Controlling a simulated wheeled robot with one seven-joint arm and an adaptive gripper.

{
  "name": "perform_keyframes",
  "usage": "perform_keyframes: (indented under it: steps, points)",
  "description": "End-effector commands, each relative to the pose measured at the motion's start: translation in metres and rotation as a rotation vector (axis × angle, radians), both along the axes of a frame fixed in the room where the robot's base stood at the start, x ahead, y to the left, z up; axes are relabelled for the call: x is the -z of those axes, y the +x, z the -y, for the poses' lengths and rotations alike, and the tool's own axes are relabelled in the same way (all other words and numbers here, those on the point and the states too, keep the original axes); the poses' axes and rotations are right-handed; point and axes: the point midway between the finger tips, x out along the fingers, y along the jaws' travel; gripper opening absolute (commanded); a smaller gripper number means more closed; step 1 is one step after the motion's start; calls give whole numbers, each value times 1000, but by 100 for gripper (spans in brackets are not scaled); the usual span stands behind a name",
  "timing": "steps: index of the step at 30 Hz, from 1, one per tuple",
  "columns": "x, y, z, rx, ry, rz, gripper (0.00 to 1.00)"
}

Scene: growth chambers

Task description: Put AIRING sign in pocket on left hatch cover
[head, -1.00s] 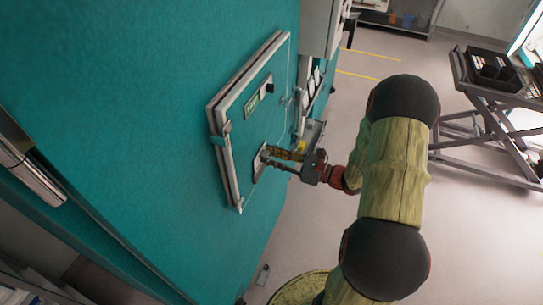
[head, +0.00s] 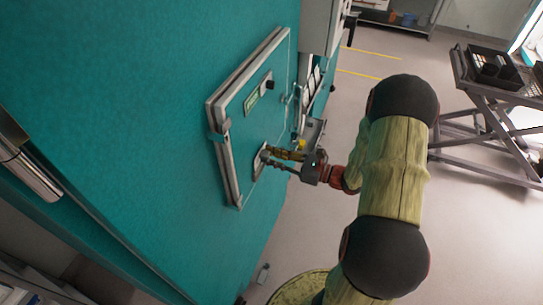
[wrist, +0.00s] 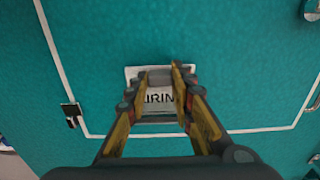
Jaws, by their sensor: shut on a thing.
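The AIRING sign (wrist: 160,97) is a white plate with dark letters, seen between my fingers in the wrist view. Its first letter is partly hidden by a finger. My gripper (head: 266,156) is shut on the sign, right at the lower part of the teal hatch cover (head: 243,135). In the wrist view my gripper (wrist: 160,80) covers the sign's sides. A pale edge around the sign lies against the cover; I cannot tell whether it is the pocket, or how deep the sign sits in it.
A cart with black trays (head: 495,70) stands at the right. The floor between is clear.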

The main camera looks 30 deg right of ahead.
Motion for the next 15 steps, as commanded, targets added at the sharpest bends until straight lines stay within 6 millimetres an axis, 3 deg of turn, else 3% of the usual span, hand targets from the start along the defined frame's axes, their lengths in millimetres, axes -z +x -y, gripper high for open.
perform_keyframes:
  steps: [15]
  points:
    - [3,0,0,0,0,0,0]
